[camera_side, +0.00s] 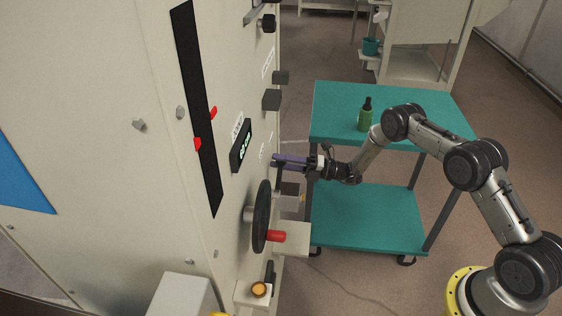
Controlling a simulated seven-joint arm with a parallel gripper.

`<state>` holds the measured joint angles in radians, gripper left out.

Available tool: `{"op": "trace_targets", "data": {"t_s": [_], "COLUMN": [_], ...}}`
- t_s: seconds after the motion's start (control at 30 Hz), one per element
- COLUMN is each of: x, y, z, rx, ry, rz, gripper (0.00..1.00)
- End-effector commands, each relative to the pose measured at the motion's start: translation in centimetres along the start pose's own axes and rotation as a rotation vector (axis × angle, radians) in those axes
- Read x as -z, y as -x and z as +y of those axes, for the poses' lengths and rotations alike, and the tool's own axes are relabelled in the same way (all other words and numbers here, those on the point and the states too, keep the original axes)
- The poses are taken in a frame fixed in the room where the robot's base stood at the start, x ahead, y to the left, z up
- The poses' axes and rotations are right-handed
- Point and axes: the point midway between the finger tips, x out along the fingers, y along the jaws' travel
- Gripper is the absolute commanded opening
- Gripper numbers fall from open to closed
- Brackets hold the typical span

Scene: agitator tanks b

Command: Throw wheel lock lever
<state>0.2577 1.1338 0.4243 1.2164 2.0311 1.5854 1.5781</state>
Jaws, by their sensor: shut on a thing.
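My gripper (308,161) reaches left to the front of the beige machine cabinet (110,60) and is shut on a purple lever (290,158). The purple lever sticks out to the right from the cabinet front, roughly level. I take it for the wheel lock lever. The lever's far end at the cabinet and the exact finger contact are too small to make out.
A teal two-shelf cart (340,98) stands behind my arm, with a green bottle (365,117) on top. A lit display (242,150), dark blocks (271,100) and an amber button (259,290) sit on the cabinet. Floor at the lower middle is clear.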

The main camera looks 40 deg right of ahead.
Motion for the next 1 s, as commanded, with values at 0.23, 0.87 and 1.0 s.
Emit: {"op": "trace_targets", "data": {"t_s": [0.23,0.87,1.0], "x": [-0.1,-0.1,-0.1], "y": [0.2,1.3,3.8], "z": [-0.2,-0.2,-0.1], "rx": [0.007,0.006,0.006], "ry": [-0.005,-0.001,-0.002], "rz": [-0.006,-0.003,-0.006], "gripper": [0.0,0.7,0.7]}}
